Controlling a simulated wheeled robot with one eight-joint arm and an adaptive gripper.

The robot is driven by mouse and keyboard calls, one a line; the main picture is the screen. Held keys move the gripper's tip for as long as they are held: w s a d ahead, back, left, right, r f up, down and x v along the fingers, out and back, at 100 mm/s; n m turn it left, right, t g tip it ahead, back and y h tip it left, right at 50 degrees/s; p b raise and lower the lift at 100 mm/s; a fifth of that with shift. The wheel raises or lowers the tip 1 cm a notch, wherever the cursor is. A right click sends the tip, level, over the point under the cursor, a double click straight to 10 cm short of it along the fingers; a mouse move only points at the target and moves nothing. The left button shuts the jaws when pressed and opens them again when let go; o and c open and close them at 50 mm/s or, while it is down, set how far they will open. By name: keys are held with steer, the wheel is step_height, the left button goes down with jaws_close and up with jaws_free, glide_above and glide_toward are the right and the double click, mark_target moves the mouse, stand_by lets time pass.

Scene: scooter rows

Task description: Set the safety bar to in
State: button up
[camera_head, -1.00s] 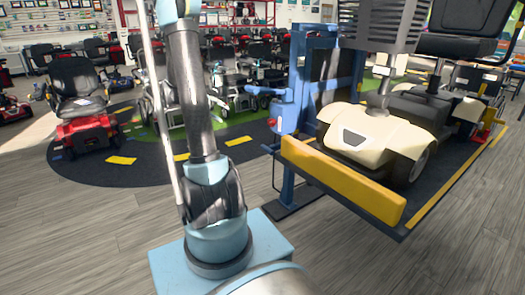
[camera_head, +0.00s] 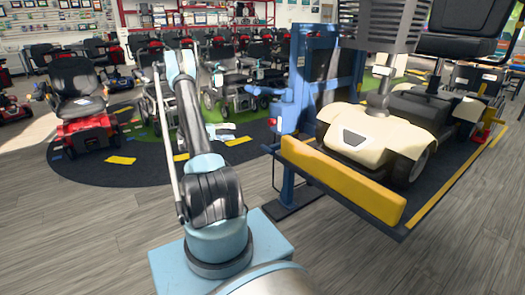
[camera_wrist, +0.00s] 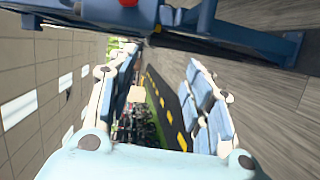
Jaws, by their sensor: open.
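The blue lift post (camera_head: 302,85) stands right of my arm, with a short blue bar (camera_head: 264,91) jutting left from it and a red knob (camera_head: 272,122) below. A yellow bar (camera_head: 340,182) stands across the near edge of the lift platform. I cannot tell for sure which of these bars is the safety bar. My gripper (camera_wrist: 160,85) is open and empty, its two fingers spread apart. In the wrist view, blue lift parts (camera_wrist: 250,38) cross the top.
A cream scooter (camera_head: 375,135) stands on the platform (camera_head: 440,190). A red scooter (camera_head: 85,120) is at the left on a dark mat (camera_head: 100,160). Several wheelchairs (camera_head: 222,85) stand behind my arm. The grey floor (camera_head: 100,235) in front is clear.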

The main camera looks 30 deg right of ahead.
mark_target(264, 148)
step_height(264, 148, down, 14)
steer(key=s+d+f+m+g+h, duration=0.1)
steer(key=s+d+m+g+h, duration=0.1)
steer(key=s+h, duration=0.1)
steer(key=x, duration=1.7)
steer(key=shift+s+a+r, duration=0.15)
steer(key=shift+r, duration=0.15)
jaws_close()
steer(key=d, duration=0.8)
steer(key=shift+w, duration=0.35)
